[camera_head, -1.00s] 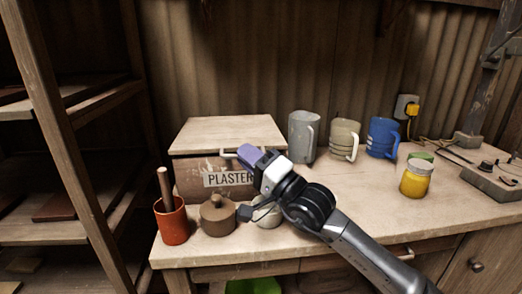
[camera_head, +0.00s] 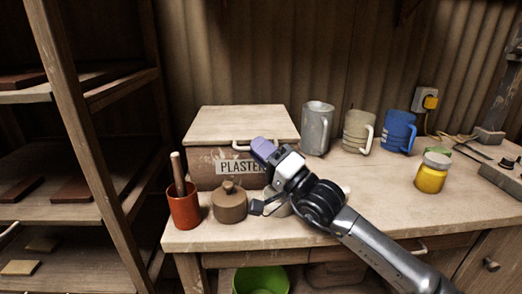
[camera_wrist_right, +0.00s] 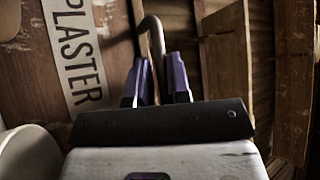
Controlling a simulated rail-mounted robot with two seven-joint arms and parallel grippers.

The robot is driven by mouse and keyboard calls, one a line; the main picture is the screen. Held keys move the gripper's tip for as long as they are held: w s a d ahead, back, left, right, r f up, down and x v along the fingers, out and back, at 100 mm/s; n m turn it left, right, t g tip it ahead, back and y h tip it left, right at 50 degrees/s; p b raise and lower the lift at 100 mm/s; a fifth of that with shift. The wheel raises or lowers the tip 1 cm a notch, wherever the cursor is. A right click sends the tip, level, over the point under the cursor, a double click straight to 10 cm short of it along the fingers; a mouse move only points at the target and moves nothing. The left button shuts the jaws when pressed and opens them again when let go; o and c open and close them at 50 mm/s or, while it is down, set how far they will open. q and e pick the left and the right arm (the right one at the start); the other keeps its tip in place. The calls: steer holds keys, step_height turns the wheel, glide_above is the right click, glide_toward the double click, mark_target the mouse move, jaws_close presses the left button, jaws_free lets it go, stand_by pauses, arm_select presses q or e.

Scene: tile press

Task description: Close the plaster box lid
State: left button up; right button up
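The plaster box (camera_head: 205,170) stands on the bench with a white PLASTER label, which also shows in the right wrist view (camera_wrist_right: 75,45). Its pale wooden lid (camera_head: 240,122) lies flat, or nearly flat, over the box; I cannot see whether a small gap remains. A light curved handle (camera_head: 240,146) sits at the lid's front edge. My right gripper (camera_head: 265,153) is at the box's front, by the handle. In the right wrist view its purple fingers (camera_wrist_right: 160,82) stand apart, with the curved handle (camera_wrist_right: 153,35) reaching between them. My left gripper is not in view.
A red cup with a stick (camera_head: 184,208), a brown lidded pot (camera_head: 230,206) and a partly hidden pale jar stand before the box. Grey (camera_head: 316,128), beige (camera_head: 357,130) and blue (camera_head: 398,132) jugs stand to its right. A yellow jar (camera_head: 432,174) stands farther right.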

step_height(320, 180, up, 5)
steer(key=p, duration=0.3)
steer(key=shift+f, duration=0.2)
steer(key=s+d+r+p, duration=0.4)
steer(key=s+d+r, duration=0.1)
steer(key=d, duration=0.5)
steer(key=shift+s+d+r+p, duration=0.25)
steer(key=shift+r+p, duration=0.15)
steer(key=shift+r, duration=0.3)
steer(key=shift+w, duration=0.1)
